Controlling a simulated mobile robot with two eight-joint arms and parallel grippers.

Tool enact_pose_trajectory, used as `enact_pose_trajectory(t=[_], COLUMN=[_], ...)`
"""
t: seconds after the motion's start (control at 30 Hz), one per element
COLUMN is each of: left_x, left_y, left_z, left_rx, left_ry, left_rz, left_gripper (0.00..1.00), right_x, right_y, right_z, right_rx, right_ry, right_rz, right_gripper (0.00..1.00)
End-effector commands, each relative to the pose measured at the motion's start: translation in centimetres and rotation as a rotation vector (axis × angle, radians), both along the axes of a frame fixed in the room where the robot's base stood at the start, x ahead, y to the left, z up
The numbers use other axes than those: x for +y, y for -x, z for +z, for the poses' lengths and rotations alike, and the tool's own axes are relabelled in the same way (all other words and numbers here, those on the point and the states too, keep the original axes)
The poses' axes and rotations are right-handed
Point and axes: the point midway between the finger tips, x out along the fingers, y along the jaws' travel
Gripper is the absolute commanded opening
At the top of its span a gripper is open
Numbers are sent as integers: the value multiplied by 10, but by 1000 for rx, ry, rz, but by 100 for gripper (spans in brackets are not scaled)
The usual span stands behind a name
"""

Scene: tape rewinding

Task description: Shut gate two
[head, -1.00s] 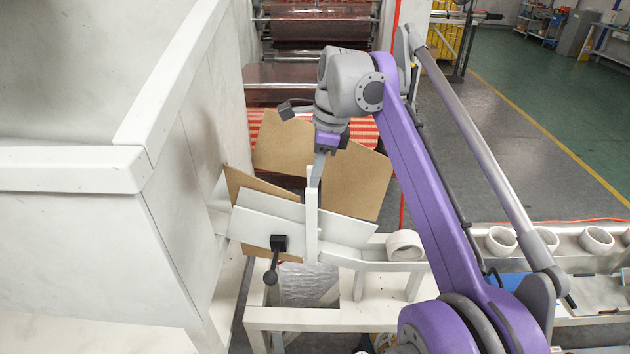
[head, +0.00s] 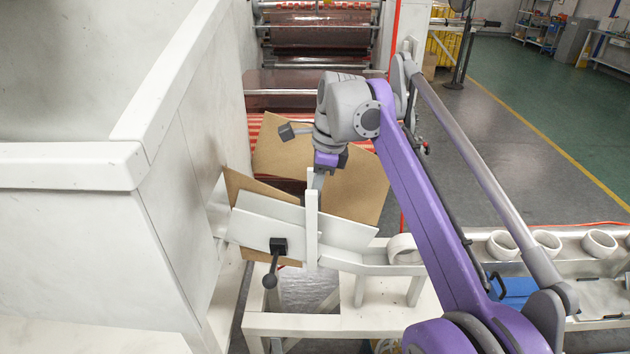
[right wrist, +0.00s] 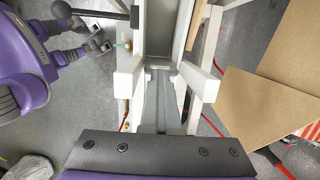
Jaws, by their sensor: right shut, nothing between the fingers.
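A white chute (head: 345,258) with sloping white panels (head: 260,228) stands left of centre in the head view. A white upright bar (head: 312,228) rises from it; no number shows, so I cannot tell which part is gate two. Contact cannot be told. My left gripper is out of view.
Brown boards (head: 350,195) stand behind the chute. A white ring (head: 401,247) sits at its right end, partly behind my arm. Several white rings (head: 547,241) line a rail at right. A large white housing (head: 165,230) closes off the left side.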

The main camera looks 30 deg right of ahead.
Motion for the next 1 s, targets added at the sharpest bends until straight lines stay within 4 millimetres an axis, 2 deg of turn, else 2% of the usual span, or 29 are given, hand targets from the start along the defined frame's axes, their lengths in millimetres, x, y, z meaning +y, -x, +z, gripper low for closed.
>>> enact_pose_trajectory(t=[0.03, 0.1, 0.27, 0.47, 0.57, 0.8, 1.0], left_x=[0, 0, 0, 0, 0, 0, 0], left_y=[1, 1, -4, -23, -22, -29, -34], left_z=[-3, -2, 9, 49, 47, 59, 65], left_rx=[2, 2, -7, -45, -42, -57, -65], left_ry=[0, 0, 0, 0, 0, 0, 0], left_rz=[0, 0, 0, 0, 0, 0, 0], left_gripper=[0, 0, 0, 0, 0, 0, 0], right_x=[1, 1, -3, -16, -19, -26, -29], right_y=[2, 2, 2, 1, 6, 13, 15], right_z=[-8, -7, 6, 53, 73, 119, 137], right_rx=[14, 14, 10, -5, 0, 0, 0], right_ry=[0, 0, 1, 2, 1, 2, 2], right_rz=[5, 6, 5, 7, 6, 7, 7], right_gripper=[0, 0, 0, 0, 0, 0, 0])
